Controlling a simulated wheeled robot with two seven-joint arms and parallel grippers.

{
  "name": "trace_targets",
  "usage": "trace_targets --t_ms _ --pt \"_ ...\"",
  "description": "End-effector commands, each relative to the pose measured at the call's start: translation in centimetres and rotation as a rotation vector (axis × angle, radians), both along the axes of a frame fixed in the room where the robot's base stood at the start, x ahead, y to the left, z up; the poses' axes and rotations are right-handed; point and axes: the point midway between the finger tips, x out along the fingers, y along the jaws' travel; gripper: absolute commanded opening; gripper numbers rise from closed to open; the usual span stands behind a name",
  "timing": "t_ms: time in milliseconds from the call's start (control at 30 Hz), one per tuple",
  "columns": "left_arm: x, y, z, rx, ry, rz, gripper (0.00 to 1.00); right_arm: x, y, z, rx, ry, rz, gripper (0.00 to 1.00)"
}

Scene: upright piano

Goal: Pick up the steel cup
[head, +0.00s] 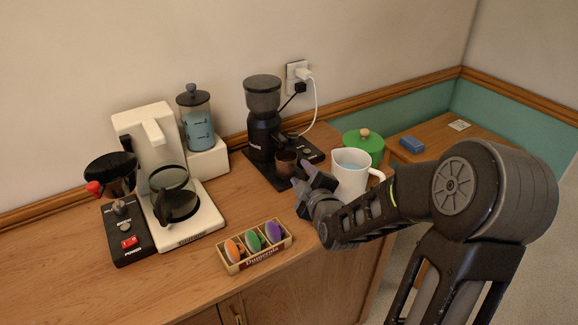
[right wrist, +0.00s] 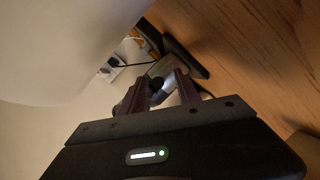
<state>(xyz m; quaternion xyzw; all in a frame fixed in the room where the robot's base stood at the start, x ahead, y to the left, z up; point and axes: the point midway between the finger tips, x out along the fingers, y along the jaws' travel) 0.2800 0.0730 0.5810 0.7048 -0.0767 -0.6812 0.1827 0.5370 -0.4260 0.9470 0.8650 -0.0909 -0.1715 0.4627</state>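A small dark, shiny cup (head: 286,163), which I take to be the steel cup, stands at the foot of the black coffee grinder (head: 263,125). My right gripper (head: 308,182) is just to the right of the cup in the head view, in front of the white mug. In the right wrist view, the two fingers of my right gripper (right wrist: 158,88) stand apart. A shiny grey shape shows beyond and between them; I cannot tell if it is the cup or whether anything touches it. My left gripper is not in view.
A white mug (head: 350,168) stands close behind my right gripper, with a green-lidded pot (head: 364,146) behind it. A box of coloured pods (head: 254,255) lies at the front. A coffee maker (head: 200,214) stands at left. The front left counter is clear.

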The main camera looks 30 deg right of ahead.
Motion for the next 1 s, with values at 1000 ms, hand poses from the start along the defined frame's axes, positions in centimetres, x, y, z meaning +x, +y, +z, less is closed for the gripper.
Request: trace_targets --t_ms 1000 --pt "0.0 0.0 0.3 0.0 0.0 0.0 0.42 1.9 -0.7 -0.4 0.0 0.0 0.0 0.21"
